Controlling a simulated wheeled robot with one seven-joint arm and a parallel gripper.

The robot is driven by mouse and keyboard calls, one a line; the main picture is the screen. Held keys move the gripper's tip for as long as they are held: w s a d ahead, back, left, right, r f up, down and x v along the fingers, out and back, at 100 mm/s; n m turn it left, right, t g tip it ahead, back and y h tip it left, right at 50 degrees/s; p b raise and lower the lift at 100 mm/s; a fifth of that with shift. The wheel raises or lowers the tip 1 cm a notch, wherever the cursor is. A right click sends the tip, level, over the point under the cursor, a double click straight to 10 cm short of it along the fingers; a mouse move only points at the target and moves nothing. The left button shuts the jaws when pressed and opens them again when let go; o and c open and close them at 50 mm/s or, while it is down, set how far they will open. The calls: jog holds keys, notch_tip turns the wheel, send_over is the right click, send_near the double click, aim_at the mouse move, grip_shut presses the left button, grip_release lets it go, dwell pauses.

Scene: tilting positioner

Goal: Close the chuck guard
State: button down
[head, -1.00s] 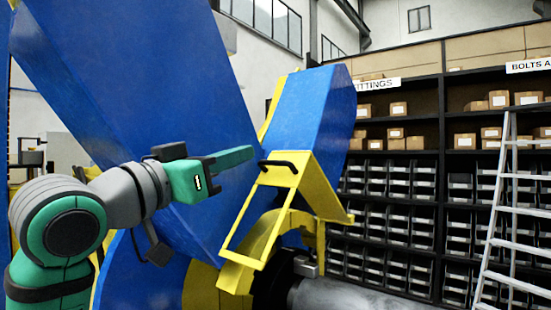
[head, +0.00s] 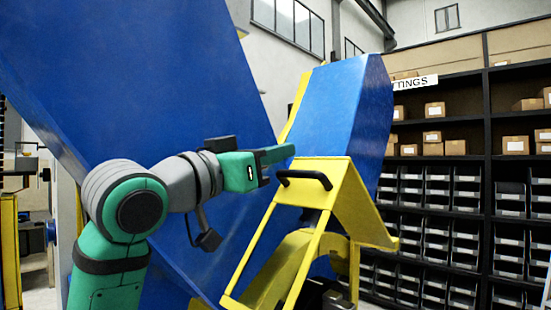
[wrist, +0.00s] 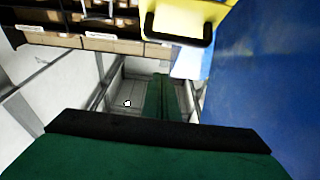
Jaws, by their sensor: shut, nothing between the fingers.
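The chuck guard (head: 345,195) is a yellow frame hinged over the yellow curved chuck housing, in the middle of the head view. It stands raised and tilted. Its black bar handle (head: 304,177) is on its upper edge. In the wrist view the handle (wrist: 178,38) runs along the edge of the yellow guard (wrist: 190,22) near the top. My green gripper (head: 288,153) is shut and empty, just above and left of the handle in the head view. Its fingers also show in the wrist view (wrist: 161,98), below the handle with a visible gap. I cannot tell the exact depth between them.
Large blue positioner plates (head: 150,80) fill the left and centre behind my arm, and a blue block (head: 345,110) stands behind the guard. A black shelf (head: 487,130) with boxes and bins stands at the right. Open floor shows below the fingers in the wrist view.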

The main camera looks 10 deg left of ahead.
jog(key=w+d+f, duration=0.2)
jog(key=w+d, duration=0.1)
jog(key=w, duration=0.2)
jog(key=shift+d+f, duration=0.25)
jog(key=shift+d, duration=0.1)
jog(key=shift+a+f, duration=0.1)
dwell(0.3)
